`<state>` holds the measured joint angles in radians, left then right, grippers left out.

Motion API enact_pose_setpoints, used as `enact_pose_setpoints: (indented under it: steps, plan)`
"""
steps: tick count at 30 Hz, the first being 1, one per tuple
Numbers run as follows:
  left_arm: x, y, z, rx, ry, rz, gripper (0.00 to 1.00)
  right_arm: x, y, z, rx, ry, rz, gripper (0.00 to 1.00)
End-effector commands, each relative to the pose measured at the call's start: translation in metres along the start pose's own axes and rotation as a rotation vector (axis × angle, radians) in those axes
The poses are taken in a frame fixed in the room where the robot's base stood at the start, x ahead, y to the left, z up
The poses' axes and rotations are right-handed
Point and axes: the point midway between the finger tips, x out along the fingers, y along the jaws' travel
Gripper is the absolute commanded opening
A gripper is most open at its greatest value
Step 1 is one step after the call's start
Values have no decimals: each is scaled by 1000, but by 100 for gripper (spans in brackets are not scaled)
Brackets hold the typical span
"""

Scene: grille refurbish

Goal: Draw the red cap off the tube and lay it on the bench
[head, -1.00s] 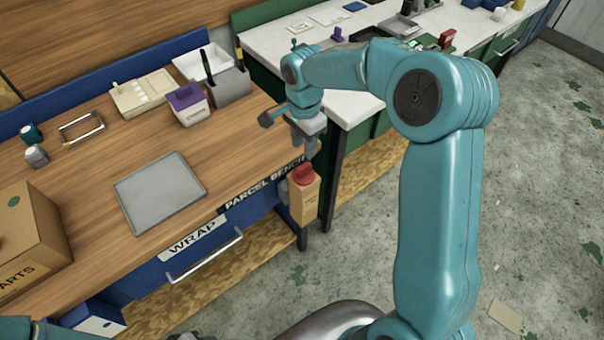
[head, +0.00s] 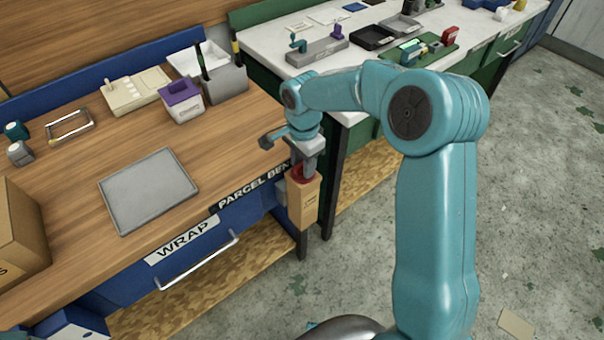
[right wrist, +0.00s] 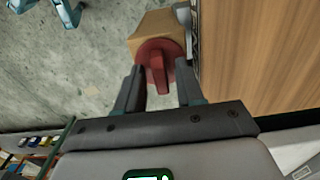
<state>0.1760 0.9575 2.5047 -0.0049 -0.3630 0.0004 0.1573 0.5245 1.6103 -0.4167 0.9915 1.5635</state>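The red cap (head: 296,177) sits on top of the tan, square-sided tube (head: 305,201), which is fixed upright at the front right corner of the wooden bench (head: 160,150). In the right wrist view the cap (right wrist: 172,50) is round with a raised grip ridge, and the tube (right wrist: 152,24) shows behind it. My right gripper (head: 303,170) is right above the cap and hides part of it in the head view. In the right wrist view its two fingers (right wrist: 158,82) are apart, one on each side of the ridge, with gaps visible. My left gripper is out of view.
A grey tray (head: 148,190) lies on the bench, with clear wood around it. A purple-topped tub (head: 181,101) and a grey tool holder (head: 225,83) stand farther back. A white-topped bench (head: 350,62) with several items stands behind right.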

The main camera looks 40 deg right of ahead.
Motion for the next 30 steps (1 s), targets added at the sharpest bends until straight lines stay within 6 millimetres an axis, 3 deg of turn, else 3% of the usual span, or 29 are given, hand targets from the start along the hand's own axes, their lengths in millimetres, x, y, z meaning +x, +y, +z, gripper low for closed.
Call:
enact_pose_setpoints:
  steps: [1,4,5,30]
  plan:
    - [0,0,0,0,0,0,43,0,0,0,0,0,0,37]
    - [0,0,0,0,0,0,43,0,0,0,0,0,0,5]
    - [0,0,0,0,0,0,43,0,0,0,0,0,0,0]
    - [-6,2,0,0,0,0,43,-11,0,0,-1,0,-1,0]
